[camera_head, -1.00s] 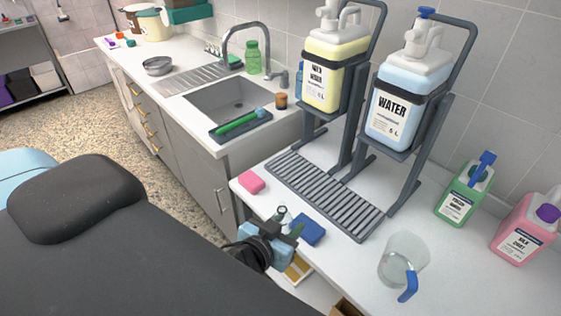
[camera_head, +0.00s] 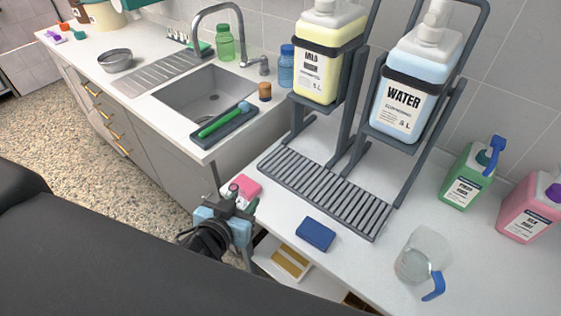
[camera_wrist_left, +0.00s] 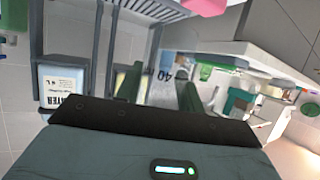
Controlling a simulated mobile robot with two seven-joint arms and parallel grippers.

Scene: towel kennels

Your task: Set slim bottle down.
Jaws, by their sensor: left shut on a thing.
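My left gripper (camera_head: 240,207) is at the front edge of the white counter (camera_head: 285,205), beside the pink sponge (camera_head: 247,186). It is shut on the slim bottle (camera_head: 233,188), of which only a small pale top shows in the head view. In the left wrist view the slim bottle (camera_wrist_left: 163,76) stands between the two green fingers, with a "40" mark on it. Its base is hidden, so I cannot tell whether it touches the counter. My right gripper is not in view.
A blue sponge (camera_head: 315,234) and a clear jug (camera_head: 421,256) with a blue handle are on the counter. A slatted drip tray (camera_head: 325,195) lies under the dispenser stand. The sink (camera_head: 205,97) is further back. Bare counter lies between the blue sponge and jug.

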